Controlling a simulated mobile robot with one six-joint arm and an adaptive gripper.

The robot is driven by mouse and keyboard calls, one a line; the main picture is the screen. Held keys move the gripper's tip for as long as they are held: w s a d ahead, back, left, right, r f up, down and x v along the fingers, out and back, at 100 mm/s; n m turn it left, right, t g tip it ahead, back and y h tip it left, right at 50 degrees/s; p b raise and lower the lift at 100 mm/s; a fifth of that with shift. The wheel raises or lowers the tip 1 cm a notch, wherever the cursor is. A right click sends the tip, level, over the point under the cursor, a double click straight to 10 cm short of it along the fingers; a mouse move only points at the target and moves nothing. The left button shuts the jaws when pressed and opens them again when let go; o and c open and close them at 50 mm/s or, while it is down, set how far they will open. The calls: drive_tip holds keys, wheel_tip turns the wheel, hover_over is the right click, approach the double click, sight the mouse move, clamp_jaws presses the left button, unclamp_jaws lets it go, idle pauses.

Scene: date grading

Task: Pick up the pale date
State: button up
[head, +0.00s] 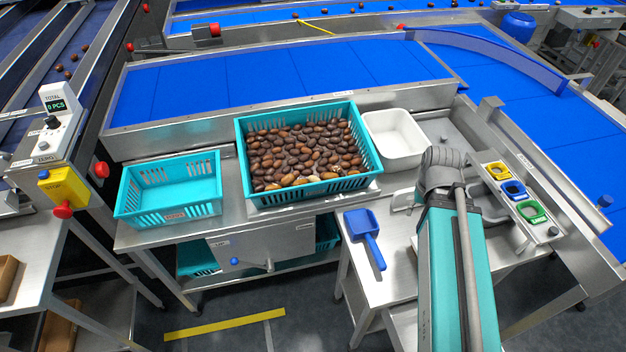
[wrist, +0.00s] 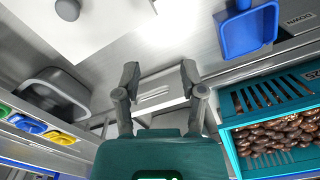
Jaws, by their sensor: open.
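The teal crate (head: 372,160) in the head view is full of mostly dark brown dates. A few paler, yellowish-tan dates (head: 301,181) lie along its front edge; I cannot tell which single one is the pale date. In the wrist view the crate (wrist: 230,150) is at the right edge, only partly in frame, with dark dates in it and no pale one clear. My gripper (wrist: 158,82) is open and empty, its two fingers apart above a metal surface. It is to the right of the crate in the head view, where my arm largely hides it.
An empty teal crate (head: 128,199) stands left of the full one. A white tub (head: 395,135) is at its right. A blue scoop (head: 362,226) lies on the metal table in front. Yellow, blue and green holders (head: 514,189) stand right of my arm. A blue conveyor (head: 270,82) runs behind.

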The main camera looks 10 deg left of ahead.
drive_tip(key=m+g+y+p, duration=0.3)
drive_tip(key=m+p, duration=0.5)
drive_tip(key=m, duration=1.4)
approach(314, 181)
wheel_tip(314, 181, up, 4)
drive_tip(key=w, duration=0.2)
drive_tip(key=shift+d+f, duration=0.2)
drive_tip(key=shift+d, duration=0.2)
drive_tip(key=shift+f, duration=0.1)
drive_tip(key=b+x, duration=0.8)
drive_tip(key=shift+d+f, duration=0.1)
drive_tip(key=shift+f, duration=0.2)
drive_tip(key=shift+f+b, duration=0.1)
drive_tip(key=shift+b, duration=0.2)
